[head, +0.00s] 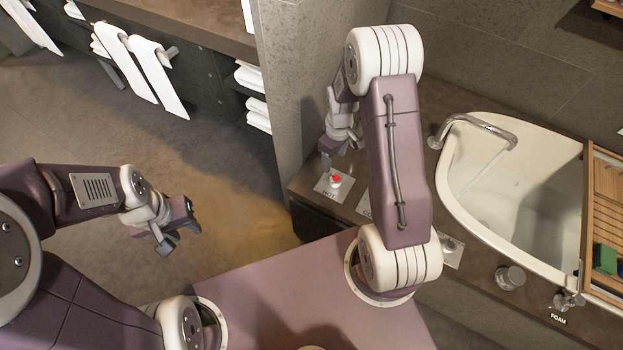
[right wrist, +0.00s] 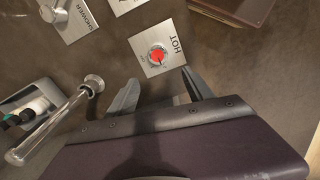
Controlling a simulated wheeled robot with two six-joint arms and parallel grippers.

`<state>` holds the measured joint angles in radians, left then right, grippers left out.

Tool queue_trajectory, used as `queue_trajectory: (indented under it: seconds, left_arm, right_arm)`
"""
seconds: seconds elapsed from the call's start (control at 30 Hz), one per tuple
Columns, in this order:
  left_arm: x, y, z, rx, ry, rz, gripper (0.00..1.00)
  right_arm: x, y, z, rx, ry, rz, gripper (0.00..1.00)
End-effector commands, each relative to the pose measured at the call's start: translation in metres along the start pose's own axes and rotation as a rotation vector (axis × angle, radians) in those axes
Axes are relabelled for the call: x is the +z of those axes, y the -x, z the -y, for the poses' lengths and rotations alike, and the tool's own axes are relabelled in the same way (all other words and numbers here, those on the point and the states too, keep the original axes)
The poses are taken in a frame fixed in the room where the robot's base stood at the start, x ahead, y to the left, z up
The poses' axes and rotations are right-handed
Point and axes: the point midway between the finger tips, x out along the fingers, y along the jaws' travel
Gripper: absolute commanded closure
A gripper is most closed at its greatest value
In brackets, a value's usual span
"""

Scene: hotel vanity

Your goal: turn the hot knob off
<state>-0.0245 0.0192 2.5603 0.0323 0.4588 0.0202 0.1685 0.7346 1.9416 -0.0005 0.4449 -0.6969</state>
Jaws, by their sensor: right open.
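The hot knob (head: 336,181) is a small red-topped knob on a square metal plate marked HOT, near the left end of the dark counter. In the right wrist view the knob (right wrist: 157,56) sits just beyond my fingertips, with the HOT plate (right wrist: 147,66) around it. My right gripper (right wrist: 160,92) is open and empty, its fingers apart on either side below the knob, not visibly touching it. In the head view it is above the plate, partly hidden by my arm. My left gripper (head: 178,226) is open and empty, over the floor, far left of the knob.
A white bathtub (head: 462,150) with a curved spout (head: 480,124) stands right of the knob. A SHOWER plate (right wrist: 75,20) and another plate lie near the HOT plate. A stone wall (head: 300,80) rises behind the knob. A wooden tray (head: 603,215) crosses the tub.

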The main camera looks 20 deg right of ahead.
Motion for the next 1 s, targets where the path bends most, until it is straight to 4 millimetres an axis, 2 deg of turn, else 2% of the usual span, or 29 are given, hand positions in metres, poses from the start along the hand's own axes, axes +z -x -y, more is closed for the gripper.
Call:
queue_trajectory:
  seconds: [0.03, 0.17, 0.27, 0.5, 0.63, 0.8, 1.0]
  left_arm:
    - [0.001, -0.008, 0.0, 0.0, 0.0, 0.0, 0.64]
    - [0.001, -0.006, 0.0, 0.0, 0.0, -0.001, 0.64]
    - [0.001, -0.008, 0.0, 0.0, 0.0, -0.001, 0.64]
    - [0.002, -0.02, 0.0, 0.0, 0.0, -0.001, 0.64]
    - [0.002, -0.023, 0.0, 0.0, 0.0, -0.001, 0.64]
    - [0.002, -0.025, 0.0, 0.0, 0.0, -0.001, 0.64]
    - [0.002, -0.024, 0.0, 0.0, 0.0, -0.001, 0.64]
  right_arm:
    - [0.007, -0.014, 0.001, -0.012, -0.01, 0.015, 0.39]
    - [0.009, -0.013, 0.0, -0.013, -0.018, 0.016, 0.39]
    - [0.009, -0.021, 0.0, -0.014, -0.018, 0.017, 0.39]
    - [0.01, -0.072, 0.002, -0.016, -0.018, 0.019, 0.39]
    - [0.01, -0.092, 0.002, -0.014, -0.018, 0.017, 0.39]
    - [0.01, -0.103, 0.002, -0.013, -0.018, 0.016, 0.39]
    - [0.01, -0.103, 0.002, -0.013, -0.018, 0.015, 0.39]
